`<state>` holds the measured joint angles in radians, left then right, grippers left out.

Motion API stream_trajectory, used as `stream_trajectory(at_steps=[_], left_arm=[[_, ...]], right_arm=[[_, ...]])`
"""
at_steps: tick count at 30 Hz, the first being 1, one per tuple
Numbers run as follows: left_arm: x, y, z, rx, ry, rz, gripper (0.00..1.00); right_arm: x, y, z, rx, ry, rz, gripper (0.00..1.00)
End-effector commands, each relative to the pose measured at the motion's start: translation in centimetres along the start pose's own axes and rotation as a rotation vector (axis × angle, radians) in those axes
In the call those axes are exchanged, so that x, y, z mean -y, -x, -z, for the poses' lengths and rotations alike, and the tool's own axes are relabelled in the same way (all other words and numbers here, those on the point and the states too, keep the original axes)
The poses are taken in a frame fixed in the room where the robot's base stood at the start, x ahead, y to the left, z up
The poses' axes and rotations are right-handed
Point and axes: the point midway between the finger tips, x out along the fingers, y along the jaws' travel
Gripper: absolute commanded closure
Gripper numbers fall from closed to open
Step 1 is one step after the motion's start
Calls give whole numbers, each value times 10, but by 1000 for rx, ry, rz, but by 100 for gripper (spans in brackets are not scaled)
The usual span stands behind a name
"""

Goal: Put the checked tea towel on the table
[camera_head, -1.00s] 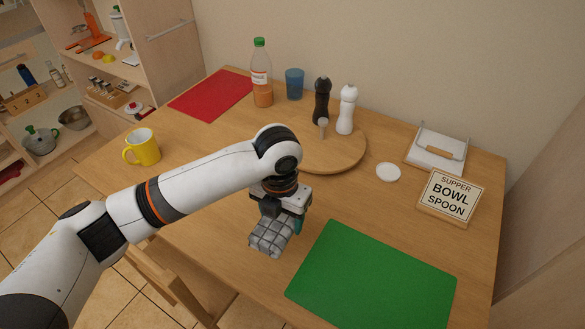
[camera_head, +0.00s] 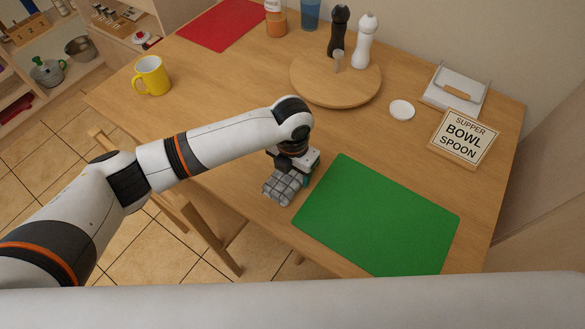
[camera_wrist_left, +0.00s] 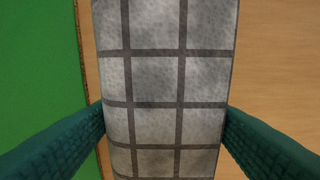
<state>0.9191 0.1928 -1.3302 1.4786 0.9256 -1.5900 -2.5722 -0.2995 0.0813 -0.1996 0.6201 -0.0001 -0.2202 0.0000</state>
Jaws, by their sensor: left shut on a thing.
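The checked tea towel (camera_head: 281,188) is a folded grey bundle with dark grid lines. It is at the left edge of the green mat, over the table (camera_head: 240,130) near its front edge. My left gripper (camera_head: 291,174) is shut on it, pointing down. I cannot tell whether the towel touches the table. My right gripper is not in view.
A green mat (camera_head: 380,217) lies right of the towel. A yellow mug (camera_head: 152,76) is at the left. A chair (camera_head: 205,235) stands at the front edge.

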Motion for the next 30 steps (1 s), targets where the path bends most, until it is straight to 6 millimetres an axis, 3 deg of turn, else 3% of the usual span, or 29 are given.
stream_trajectory(at_steps=[5,6,9,20,23,30], left_arm=[[0,-3,0,0,0,0,53],[0,-3,0,0,0,0,30],[0,-2,0,0,0,0,14],[0,3,0,-1,0,0,13],[0,14,1,-3,0,0,13],[0,65,1,-5,-1,1,13]], right_arm=[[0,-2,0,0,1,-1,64],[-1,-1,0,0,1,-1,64],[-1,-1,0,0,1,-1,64],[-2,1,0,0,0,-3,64],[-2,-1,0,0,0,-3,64],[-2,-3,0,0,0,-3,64]])
